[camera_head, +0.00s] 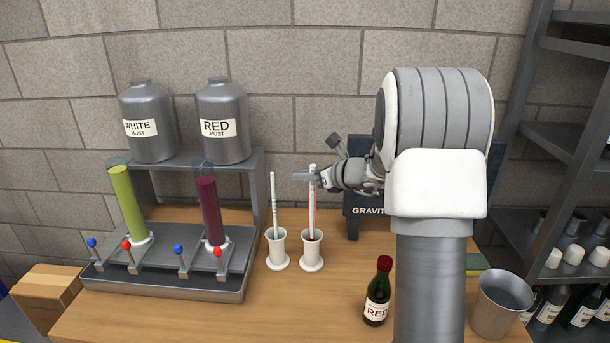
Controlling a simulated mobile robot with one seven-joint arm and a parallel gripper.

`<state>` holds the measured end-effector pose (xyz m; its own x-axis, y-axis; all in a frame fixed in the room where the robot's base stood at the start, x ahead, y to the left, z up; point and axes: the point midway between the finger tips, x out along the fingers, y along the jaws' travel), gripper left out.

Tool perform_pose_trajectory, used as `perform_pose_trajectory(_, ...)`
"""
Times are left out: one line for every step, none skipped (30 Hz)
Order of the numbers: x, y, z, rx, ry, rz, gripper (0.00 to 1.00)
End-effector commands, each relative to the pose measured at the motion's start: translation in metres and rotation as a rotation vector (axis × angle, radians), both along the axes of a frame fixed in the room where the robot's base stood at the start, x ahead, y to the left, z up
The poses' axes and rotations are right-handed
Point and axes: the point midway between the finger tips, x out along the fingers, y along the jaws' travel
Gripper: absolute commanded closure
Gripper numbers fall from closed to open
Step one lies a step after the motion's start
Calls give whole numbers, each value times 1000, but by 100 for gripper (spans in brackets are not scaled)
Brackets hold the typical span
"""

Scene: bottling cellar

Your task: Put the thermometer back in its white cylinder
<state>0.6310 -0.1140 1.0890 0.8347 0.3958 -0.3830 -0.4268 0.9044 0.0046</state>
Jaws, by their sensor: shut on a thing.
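The thermometer (312,210), a slim white rod with a red lower part, stands upright in my gripper (313,178). My gripper is shut on its upper part, reaching in from the right. The thermometer's lower end shows at the mouth of the right white cylinder (312,262); I cannot tell how deep it is inside. A second white cylinder (277,260) stands just to the left and holds another pale rod (274,200), which leans slightly.
A metal tap stand (170,285) with a green and a dark red tube is on the left. A RED bottle (377,295) and a metal bucket (500,305) stand at the right front. A dark GRAVITY-type sign (368,211) is behind my arm. The table in front of the cylinders is clear.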

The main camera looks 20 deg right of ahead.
Motion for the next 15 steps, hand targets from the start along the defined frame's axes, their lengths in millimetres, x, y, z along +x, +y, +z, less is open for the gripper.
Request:
perform_pose_trajectory(0, 0, -4, 0, 0, 0, 100)
perform_pose_trajectory(0, 0, -5, 0, 0, 0, 100)
perform_pose_trajectory(0, 0, -7, 0, 0, 0, 100)
perform_pose_trajectory(0, 0, -8, 0, 0, 0, 100)
perform_pose_trajectory(0, 0, -10, 0, 0, 0, 100)
perform_pose_trajectory(0, 0, -11, 0, 0, 0, 100)
perform_pose_trajectory(0, 0, -12, 0, 0, 0, 100)
perform_pose_trajectory(0, 0, -14, 1, 0, 0, 100)
perform_pose_trajectory(0, 0, -15, 0, 0, 0, 100)
perform_pose_trajectory(0, 0, -16, 0, 0, 0, 100)
perform_pose_trajectory(0, 0, -18, 0, 0, 0, 100)
perform_pose_trajectory(0, 0, -19, 0, 0, 0, 100)
perform_pose_trajectory(0, 0, -20, 0, 0, 0, 100)
perform_pose_trajectory(0, 0, -21, 0, 0, 0, 100)
perform_pose_trajectory(0, 0, -23, 0, 0, 0, 100)
